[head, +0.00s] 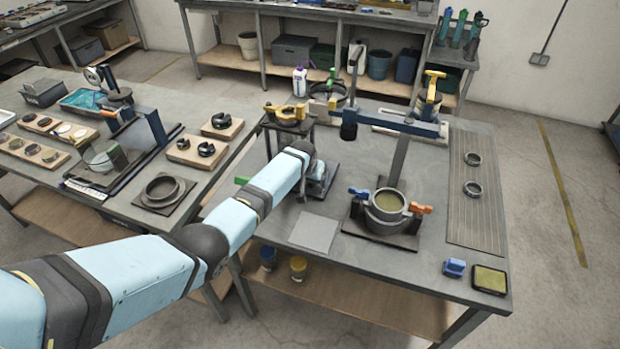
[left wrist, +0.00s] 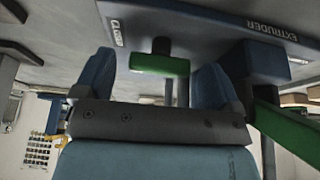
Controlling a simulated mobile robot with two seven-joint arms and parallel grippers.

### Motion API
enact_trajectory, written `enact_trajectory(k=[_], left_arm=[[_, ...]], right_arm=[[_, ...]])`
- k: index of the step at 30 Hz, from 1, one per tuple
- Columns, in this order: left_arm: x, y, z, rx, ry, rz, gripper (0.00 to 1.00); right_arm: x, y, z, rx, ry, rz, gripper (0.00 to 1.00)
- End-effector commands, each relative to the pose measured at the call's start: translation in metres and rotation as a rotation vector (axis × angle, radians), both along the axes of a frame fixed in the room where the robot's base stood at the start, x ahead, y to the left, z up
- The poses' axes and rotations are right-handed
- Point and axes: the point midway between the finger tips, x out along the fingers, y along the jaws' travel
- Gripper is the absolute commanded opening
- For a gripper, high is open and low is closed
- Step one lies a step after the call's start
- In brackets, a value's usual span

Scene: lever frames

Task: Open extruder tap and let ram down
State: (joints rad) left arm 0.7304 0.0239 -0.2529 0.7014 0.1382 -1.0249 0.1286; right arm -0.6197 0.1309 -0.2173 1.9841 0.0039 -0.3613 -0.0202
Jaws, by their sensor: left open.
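In the left wrist view, the extruder's grey plate (left wrist: 215,22) crosses the top, with an upside-down EXTRUDER label. A small green handle (left wrist: 160,65) hangs from a dark stub under it, between the two fingers of my left gripper (left wrist: 158,85). The gripper is open and I see no contact. A longer green lever (left wrist: 285,130) slants down from a dark block at the right. In the head view my left arm reaches over the table and hides its gripper and much of the extruder. A green bar (head: 242,180) sticks out left of the arm. I cannot single out the ram. My right gripper is out of view.
A blue-beamed press (head: 400,124) stands right of my arm, above a clamped pot (head: 386,212) with orange and blue handles. A stand with a yellow clamp (head: 286,113) is just behind my wrist. A flat grey plate (head: 314,232) lies in front; bare tabletop surrounds it.

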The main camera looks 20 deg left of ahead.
Motion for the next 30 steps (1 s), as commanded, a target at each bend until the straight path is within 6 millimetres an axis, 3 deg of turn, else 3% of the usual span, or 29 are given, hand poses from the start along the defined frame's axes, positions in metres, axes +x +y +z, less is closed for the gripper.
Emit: enact_trajectory(k=[5, 11, 22, 30], left_arm=[[-0.0001, -0.0001, 0.0003, 0.0, 0.0, 0.0, 0.87], [-0.0002, 0.0, 0.0002, 0.0, 0.0, 0.0, 0.41], [-0.0003, -0.0011, 0.0004, 0.0, 0.001, 0.045, 0.4], [-0.0002, -0.0026, 0.0003, 0.0, 0.001, 0.217, 0.4]], right_arm=[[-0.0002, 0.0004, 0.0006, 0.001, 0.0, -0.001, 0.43], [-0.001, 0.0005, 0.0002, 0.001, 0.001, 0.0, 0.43], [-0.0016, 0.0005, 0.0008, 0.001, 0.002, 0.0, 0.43], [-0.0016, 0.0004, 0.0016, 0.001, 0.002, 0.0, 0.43]])
